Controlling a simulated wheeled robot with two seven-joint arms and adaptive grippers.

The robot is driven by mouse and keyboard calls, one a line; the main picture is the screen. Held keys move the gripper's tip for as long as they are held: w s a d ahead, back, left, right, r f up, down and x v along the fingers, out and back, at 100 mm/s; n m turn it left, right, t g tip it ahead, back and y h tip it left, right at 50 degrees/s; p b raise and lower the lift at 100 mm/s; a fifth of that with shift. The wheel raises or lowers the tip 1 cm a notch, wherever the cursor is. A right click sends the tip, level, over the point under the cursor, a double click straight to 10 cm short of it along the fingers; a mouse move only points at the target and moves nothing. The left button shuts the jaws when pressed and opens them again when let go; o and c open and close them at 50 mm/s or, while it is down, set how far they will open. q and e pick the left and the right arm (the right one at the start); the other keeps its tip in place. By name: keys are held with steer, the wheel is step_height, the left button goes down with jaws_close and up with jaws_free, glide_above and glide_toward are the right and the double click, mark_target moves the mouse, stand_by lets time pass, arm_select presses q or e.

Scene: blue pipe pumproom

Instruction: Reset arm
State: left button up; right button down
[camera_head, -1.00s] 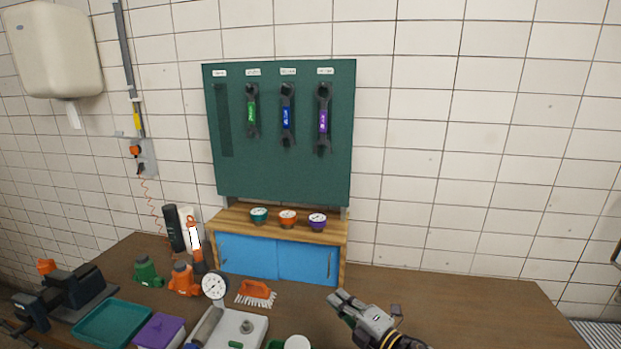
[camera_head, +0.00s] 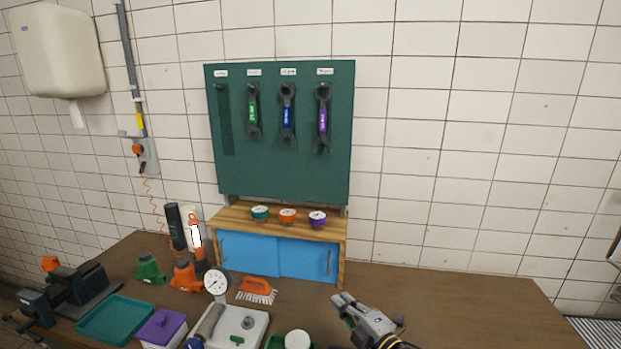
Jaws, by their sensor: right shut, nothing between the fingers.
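My right gripper (camera_head: 345,301) comes in from the bottom of the head view, right of centre. It is shut and empty, over the brown workbench (camera_head: 450,307), in front of the right end of the blue cabinet. Its fingers point up and to the left. Whether it touches the bench cannot be told. My left gripper is not in view.
A blue-doored cabinet (camera_head: 250,254) stands at the back under a green board (camera_head: 270,170) with three wrenches. An orange brush (camera_head: 257,286), pressure gauge (camera_head: 215,283), teal tray (camera_head: 113,318) and purple-lidded box (camera_head: 163,326) crowd the left. The bench's right side is clear.

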steer(key=s+d+f+m+g+h, duration=0.5)
steer(key=s+d+f+m+h, duration=0.4)
steer(key=m, duration=0.5)
steer(key=s+d+f+m+g, duration=0.2)
steer(key=s+f+m+g, duration=0.15)
steer(key=s, duration=0.45)
steer(key=s+d+f+m+g, duration=0.2)
steer(key=s+d+f+g, duration=0.15)
steer(key=s, duration=0.45)
step_height(320, 180, down, 37)
steer(key=s+b, duration=0.2)
steer(key=b, duration=0.3)
arm_select(q)
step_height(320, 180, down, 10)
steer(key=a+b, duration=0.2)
steer(key=b, duration=0.3)
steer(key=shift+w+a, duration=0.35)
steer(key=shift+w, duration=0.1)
arm_select(e)
steer(key=s+d+f+g, duration=0.1)
steer(key=s+d+f, duration=0.2)
steer(key=s+f, duration=0.8)
steer(key=s+d+f, duration=0.3)
steer(key=s+f, duration=0.7)
steer(key=f, duration=0.5)
steer(key=shift+s+g, duration=0.4)
